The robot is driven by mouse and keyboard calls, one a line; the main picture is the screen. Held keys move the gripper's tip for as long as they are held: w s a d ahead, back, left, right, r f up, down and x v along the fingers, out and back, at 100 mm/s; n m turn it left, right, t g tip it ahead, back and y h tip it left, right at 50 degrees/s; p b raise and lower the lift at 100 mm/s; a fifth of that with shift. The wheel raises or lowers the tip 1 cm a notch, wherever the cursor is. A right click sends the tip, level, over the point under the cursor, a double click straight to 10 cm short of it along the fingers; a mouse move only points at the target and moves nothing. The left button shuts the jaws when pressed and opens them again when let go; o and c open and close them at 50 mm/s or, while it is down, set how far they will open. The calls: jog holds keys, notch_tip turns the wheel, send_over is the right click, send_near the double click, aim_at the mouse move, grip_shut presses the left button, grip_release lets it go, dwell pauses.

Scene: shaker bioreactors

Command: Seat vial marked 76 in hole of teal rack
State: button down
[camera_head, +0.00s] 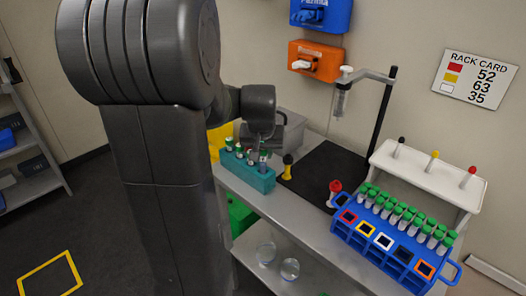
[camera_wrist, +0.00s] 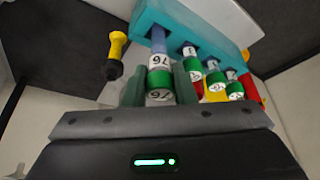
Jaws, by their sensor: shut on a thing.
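The vial marked 76 (camera_wrist: 159,62) has a bluish tube, a white label and a green cap. My gripper (camera_wrist: 158,85) is shut on its cap end in the wrist view. The tube's far end meets the teal rack (camera_wrist: 232,20) at an end position; how deep it sits is unclear. Several other green-capped vials (camera_wrist: 212,78) stand in that rack. In the head view, the teal rack (camera_head: 255,180) stands at the bench's left edge, with my gripper (camera_head: 264,146) just above its right end and the held vial (camera_head: 263,158) below it, upright.
A black-topped yellow item (camera_head: 287,166) stands close right of the teal rack. A blue rack (camera_head: 385,250) of green-capped vials, a red-topped item (camera_head: 335,188), a white holder (camera_head: 425,172) and a black stand (camera_head: 383,110) are farther right. The black mat (camera_head: 325,165) has free room.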

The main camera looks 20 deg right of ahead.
aim_at(263, 158)
jog(key=shift+f+b, duration=1.6)
jog(key=shift+f, duration=0.45)
dwell(1.8)
jog(key=c, duration=1.1)
grip_release()
jog(key=shift+r, duration=0.1)
jog(key=v, duration=1.3)
jog(key=shift+s+a+r, duration=0.1)
jog(key=shift+s+r, duration=0.05)
jog(key=shift+r, duration=0.15)
jog(key=x, duration=1.4)
jog(key=shift+r, duration=0.3)
